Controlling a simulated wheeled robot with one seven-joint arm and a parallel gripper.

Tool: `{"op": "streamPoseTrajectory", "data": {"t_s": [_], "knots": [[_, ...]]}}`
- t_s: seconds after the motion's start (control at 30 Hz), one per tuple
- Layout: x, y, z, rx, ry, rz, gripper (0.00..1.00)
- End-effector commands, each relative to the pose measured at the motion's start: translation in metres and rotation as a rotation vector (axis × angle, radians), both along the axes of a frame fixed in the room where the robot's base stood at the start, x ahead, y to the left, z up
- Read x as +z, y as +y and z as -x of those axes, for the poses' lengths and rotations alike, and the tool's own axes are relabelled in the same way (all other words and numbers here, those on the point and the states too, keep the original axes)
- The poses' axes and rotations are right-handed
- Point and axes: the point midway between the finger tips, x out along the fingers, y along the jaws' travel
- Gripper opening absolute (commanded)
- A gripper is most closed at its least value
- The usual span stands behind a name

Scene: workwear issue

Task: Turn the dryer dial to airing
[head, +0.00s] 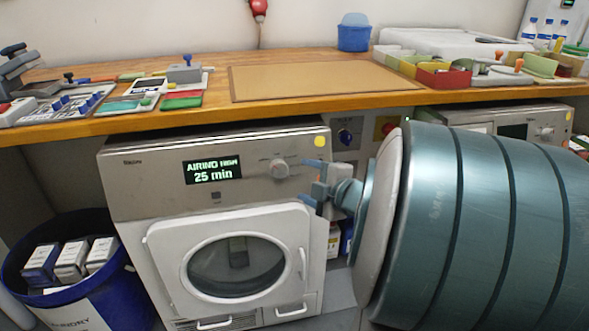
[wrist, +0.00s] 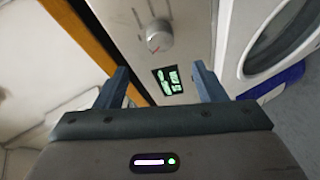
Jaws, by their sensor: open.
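The dryer (head: 130,190) stands under the worktop, with its door shut. Its round grey dial (head: 278,168) is at the right of the panel, and its display (head: 212,171) reads "AIRING HIGH 25 min". In the wrist view the dial (wrist: 159,36) shows with a red mark at its lower edge, beyond the fingertips, and the display (wrist: 168,80) lies between the fingers. My gripper (head: 312,181) is open and empty just right of the dial, apart from it. Its two fingers also show in the wrist view (wrist: 160,78).
A wooden worktop (head: 300,116) overhangs the dryer, with trays and tools on it. A blue bin (head: 115,295) with boxes stands at the left. A second machine (head: 545,122) is at the right, behind my arm.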

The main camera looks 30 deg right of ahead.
Motion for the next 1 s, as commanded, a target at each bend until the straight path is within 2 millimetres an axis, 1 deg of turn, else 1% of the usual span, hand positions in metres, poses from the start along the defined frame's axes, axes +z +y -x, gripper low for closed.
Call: {"op": "streamPoseTrajectory", "data": {"t_s": [0.03, 0.1, 0.23, 0.37, 0.8, 0.87, 0.97, 1.0], "knots": [[0.005, -0.002, 0.008, -0.003, -0.002, -0.001, 0.64], [0.007, -0.003, 0.017, -0.003, -0.001, 0.000, 0.64], [0.008, -0.003, 0.025, 0.001, -0.001, 0.000, 0.64], [0.007, -0.003, 0.028, 0.001, 0.000, 0.000, 0.64], [0.008, -0.004, 0.027, -0.001, 0.000, -0.001, 0.64], [0.013, -0.004, 0.026, -0.011, 0.003, -0.004, 0.64], [0.031, -0.006, 0.020, -0.063, 0.012, -0.020, 0.64], [0.042, -0.008, 0.017, -0.099, 0.020, -0.034, 0.64]]}}
